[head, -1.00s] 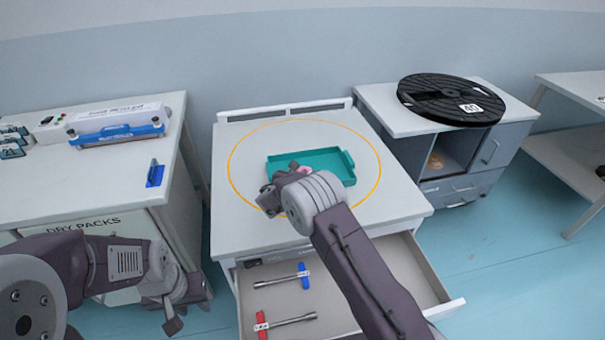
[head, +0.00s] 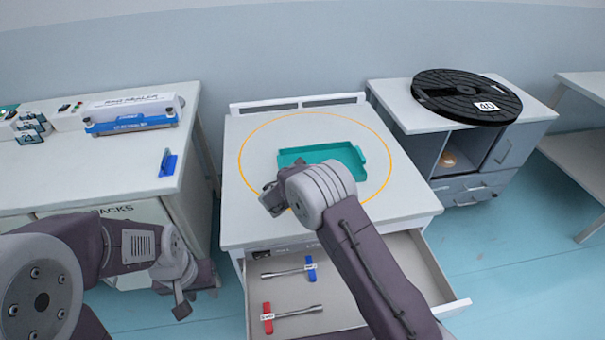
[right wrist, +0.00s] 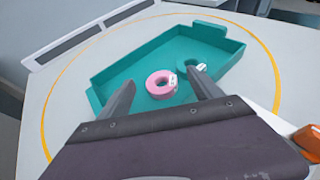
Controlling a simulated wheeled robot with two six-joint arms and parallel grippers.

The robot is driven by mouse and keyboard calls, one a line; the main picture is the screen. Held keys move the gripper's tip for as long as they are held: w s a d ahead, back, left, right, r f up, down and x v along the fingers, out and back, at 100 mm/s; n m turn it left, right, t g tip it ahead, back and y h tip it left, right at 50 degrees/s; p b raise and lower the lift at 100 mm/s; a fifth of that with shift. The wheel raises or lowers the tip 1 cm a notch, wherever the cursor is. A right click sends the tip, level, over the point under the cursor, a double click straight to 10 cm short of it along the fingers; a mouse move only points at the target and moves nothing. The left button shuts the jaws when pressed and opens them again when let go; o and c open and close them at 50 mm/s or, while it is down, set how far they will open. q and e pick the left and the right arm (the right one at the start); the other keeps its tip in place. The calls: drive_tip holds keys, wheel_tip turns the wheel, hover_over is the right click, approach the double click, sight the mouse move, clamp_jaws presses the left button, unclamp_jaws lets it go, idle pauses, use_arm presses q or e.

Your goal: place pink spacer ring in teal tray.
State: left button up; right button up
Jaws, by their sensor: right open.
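The teal tray (head: 348,152) lies on the middle table inside an orange circle; it also fills much of the right wrist view (right wrist: 105,82). The pink spacer ring (right wrist: 153,91), with a small white label, lies flat in the tray. In the head view my right arm hides it. A teal ring (right wrist: 184,73) with a white label lies in the tray beside it. My right gripper (right wrist: 162,92) is open, its fingers apart on either side of the pink ring in the picture, not closed on it. My left gripper (head: 182,300) hangs left of the open drawer; its jaw opening is unclear.
The open drawer (head: 345,292) below the table holds a blue-handled tool (head: 290,271) and a red-handled tool (head: 290,315). A black reel (head: 466,97) sits on the right cabinet. A left bench (head: 100,172) carries a blue-and-white device. An orange object (right wrist: 309,140) shows at the wrist view's right edge.

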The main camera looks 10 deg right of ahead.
drive_tip(key=v, duration=0.8)
drive_tip(key=shift+r, duration=0.15)
drive_tip(key=w+d+r+m+h, duration=0.1)
drive_tip(key=d+r+m, duration=0.1)
drive_tip(key=d+r, duration=0.35)
drive_tip(key=s+d+m+g+h, duration=0.1)
drive_tip(key=s+d+m+g, duration=0.55)
drive_tip(key=d, duration=0.65)
drive_tip(key=s+a+f+m+g+y, duration=0.1)
drive_tip(key=s+f+m+g+y, duration=0.15)
drive_tip(key=s+m, duration=0.55)
drive_tip(key=s+f+m+g+y, duration=0.1)
drive_tip(key=s+f+m+y, duration=0.25)
drive_tip(key=s, duration=0.85)
drive_tip(key=s+a+f+m+y, duration=0.3)
drive_tip(key=s+a+m, duration=0.2)
drive_tip(key=a+m, duration=0.35)
wheel_tip(320, 180, up, 12)
drive_tip(key=w+m+p, duration=0.1)
drive_tip(key=p, duration=1.1)
drive_tip(key=shift+w+r+p, duration=0.15)
drive_tip(key=shift+w+p, duration=0.1)
drive_tip(key=shift+p, duration=0.15)
